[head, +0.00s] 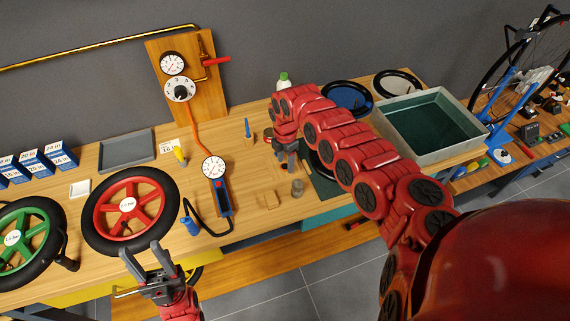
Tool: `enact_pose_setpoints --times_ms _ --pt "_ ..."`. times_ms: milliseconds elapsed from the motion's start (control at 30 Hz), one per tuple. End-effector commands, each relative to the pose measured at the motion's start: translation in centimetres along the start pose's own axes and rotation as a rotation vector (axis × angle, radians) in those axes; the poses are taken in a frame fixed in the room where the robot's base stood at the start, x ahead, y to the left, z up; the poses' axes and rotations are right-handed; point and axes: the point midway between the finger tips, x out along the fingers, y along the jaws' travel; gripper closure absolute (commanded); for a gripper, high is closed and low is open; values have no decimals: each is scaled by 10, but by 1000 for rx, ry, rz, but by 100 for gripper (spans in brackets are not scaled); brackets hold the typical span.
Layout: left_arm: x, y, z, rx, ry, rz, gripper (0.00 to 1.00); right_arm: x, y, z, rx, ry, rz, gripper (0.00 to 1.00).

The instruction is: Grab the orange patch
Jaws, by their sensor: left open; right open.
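My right arm reaches in from the right over the bench. Its gripper (288,164) points down above the bench middle, beside the dark green mat. It is open, and nothing shows clearly between its fingers. A small orange spot lies close by its fingertips; it is too small to tell whether this is the orange patch. My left gripper (150,254) is open and empty at the bench's front edge, in front of the red wheel (128,205).
A green wheel (22,240) lies at left. A grey water basin (440,155) stands at right. A grey tray (127,149) lies behind the red wheel.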

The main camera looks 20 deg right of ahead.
Motion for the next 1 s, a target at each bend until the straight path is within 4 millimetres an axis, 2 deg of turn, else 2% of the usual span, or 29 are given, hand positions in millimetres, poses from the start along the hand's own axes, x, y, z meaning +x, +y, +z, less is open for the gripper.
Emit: enact_pose_setpoints --times_ms 867,1000 --pt "-5 0 1 0 0 0 51 5 0 0 2 1 1 44" --pt "-5 0 1 0 0 0 51 5 0 0 2 1 1 66"
